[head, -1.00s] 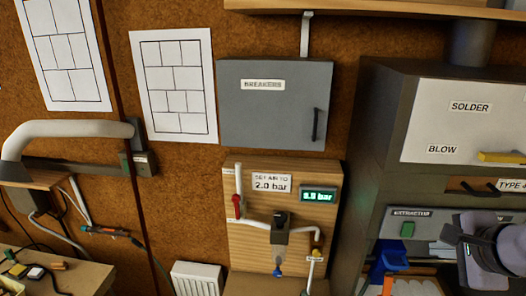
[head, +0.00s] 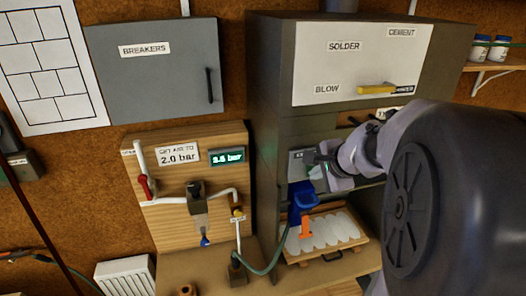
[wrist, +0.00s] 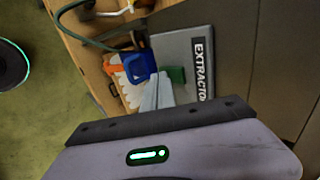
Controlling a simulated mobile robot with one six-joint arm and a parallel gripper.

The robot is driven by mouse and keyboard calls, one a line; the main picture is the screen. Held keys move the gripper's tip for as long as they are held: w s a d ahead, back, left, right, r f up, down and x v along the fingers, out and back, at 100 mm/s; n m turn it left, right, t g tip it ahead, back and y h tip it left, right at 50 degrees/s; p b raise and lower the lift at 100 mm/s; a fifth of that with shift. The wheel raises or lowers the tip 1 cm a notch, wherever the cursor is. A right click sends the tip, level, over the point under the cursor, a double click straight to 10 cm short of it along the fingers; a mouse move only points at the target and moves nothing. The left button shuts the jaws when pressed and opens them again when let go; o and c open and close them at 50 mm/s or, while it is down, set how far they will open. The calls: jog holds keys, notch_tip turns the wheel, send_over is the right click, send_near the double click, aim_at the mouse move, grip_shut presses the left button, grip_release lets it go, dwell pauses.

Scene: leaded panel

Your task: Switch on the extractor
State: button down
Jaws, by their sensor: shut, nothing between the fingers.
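The extractor's grey panel (head: 297,160) is on the front of the dark cabinet, under the shelf, partly hidden by my gripper. In the wrist view the panel (wrist: 202,55) shows its EXTRACTOR label and a green switch (wrist: 176,74). My gripper (head: 318,172) is just to the right of the panel in the head view and overlaps its edge. In the wrist view the pale fingers (wrist: 157,92) are together and empty, close to the switch. I cannot tell whether they touch it, nor which way the switch is set.
A blue holder (head: 301,200) with an orange item hangs below the panel, above a wooden tray (head: 345,246) of pale pieces. The air board (head: 165,215) with its hose is to the left. A yellow handle (head: 376,88) is above.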

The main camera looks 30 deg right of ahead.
jog(key=shift+w+r+t+b, duration=0.1)
jog(key=shift+r+t+b, duration=0.25)
jog(key=shift+r, duration=0.4)
dwell(0.4)
